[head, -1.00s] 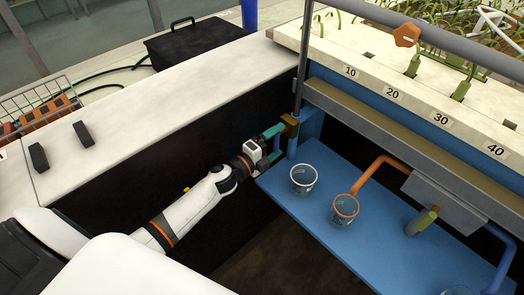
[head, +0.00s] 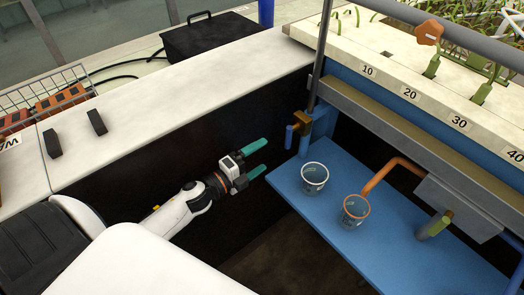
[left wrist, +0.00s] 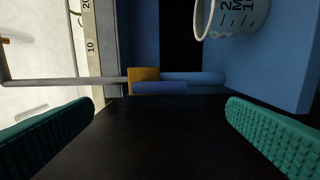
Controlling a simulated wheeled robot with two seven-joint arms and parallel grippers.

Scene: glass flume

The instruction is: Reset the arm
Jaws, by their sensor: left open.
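My left gripper (head: 262,159) is open and empty in the head view, its two teal fingers apart in front of the dark side wall. In the left wrist view the green ridged fingers (left wrist: 160,125) stand wide apart at the left and right edges with nothing between them. A brass-coloured fitting with a blue handle (head: 290,137) sits at the near corner of the flume, a short gap beyond the fingertips. The fitting also shows ahead in the left wrist view (left wrist: 144,75). My right gripper is in neither view.
A pale counter (head: 190,100) with two small black blocks runs behind my arm. A black lidded box (head: 212,38) stands beyond it.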

